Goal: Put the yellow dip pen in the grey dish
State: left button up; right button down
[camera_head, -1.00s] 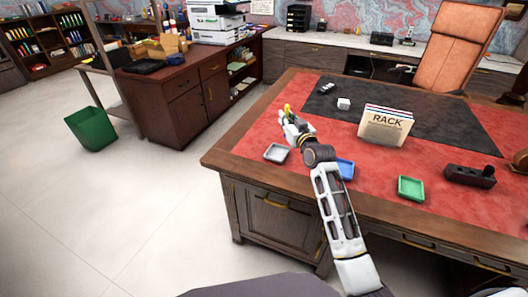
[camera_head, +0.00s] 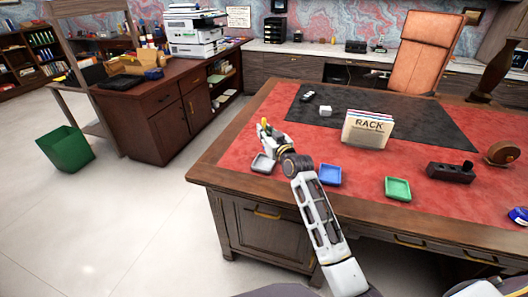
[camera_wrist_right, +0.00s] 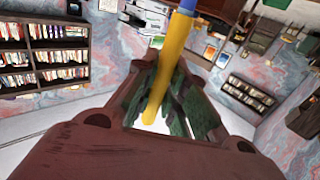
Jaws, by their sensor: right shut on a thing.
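The yellow dip pen (camera_head: 264,122) is in my right gripper (camera_head: 266,131), above the red desk top. In the right wrist view the pen (camera_wrist_right: 170,72) stands between the two fingers (camera_wrist_right: 158,104), with a blue part at its upper end. The fingers are shut on it. The grey dish (camera_head: 263,163) lies on the red surface near the desk's left front edge, just below the gripper in the head view. Its inside looks empty. My left gripper is not in view.
A blue dish (camera_head: 330,175) and a green dish (camera_head: 398,188) lie right of the grey one. A white rack (camera_head: 367,130), a black holder (camera_head: 451,172) and a tape roll (camera_head: 500,153) stand further right. The red surface (camera_head: 225,150) left of the gripper is clear.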

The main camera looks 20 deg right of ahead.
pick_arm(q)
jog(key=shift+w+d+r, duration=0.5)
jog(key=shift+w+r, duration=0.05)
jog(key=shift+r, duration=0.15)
pick_arm(e)
jog(key=shift+f, duration=1.9)
jog(key=shift+f+b, duration=0.4)
jog(key=shift+f, duration=0.15)
notch_tip(320, 180, down, 2)
jog(key=shift+f, duration=0.2)
jog(key=shift+f+b, duration=0.15)
jog(key=shift+b, duration=0.15)
jog(key=c, duration=1.6)
grip_release()
jog(key=shift+f, duration=0.1)
jog(key=shift+c, duration=0.2)
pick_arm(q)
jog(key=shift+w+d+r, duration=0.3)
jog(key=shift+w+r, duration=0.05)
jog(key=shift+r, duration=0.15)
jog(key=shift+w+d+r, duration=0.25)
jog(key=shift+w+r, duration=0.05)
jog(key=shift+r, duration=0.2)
pick_arm(e)
jog(key=shift+o, duration=0.8)
